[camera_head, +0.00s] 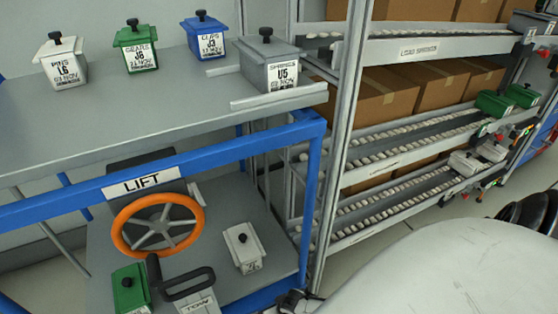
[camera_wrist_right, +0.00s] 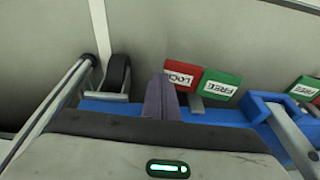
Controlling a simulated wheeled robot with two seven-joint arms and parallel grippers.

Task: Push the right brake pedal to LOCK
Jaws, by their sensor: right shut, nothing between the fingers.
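In the right wrist view, a red pedal plate marked LOCK (camera_wrist_right: 187,75) and a green one marked FREE (camera_wrist_right: 219,85) sit side by side at a blue frame bar, their lettering upside down. The red plate appears slightly higher in the picture. My right gripper (camera_wrist_right: 160,82) is shut and empty. Its fingertips overlap the left edge of the red plate in the picture; whether they touch it I cannot tell. Another green plate (camera_wrist_right: 305,88) shows at the right edge. No pedal is clear in the head view. My left gripper is not in view.
A black caster wheel (camera_wrist_right: 118,74) stands left of the fingers. In the head view, the blue-framed cart carries a LIFT sign (camera_head: 140,183), an orange handwheel (camera_head: 158,225) and lidded boxes. A roller rack (camera_head: 400,130) with cartons stands to the right.

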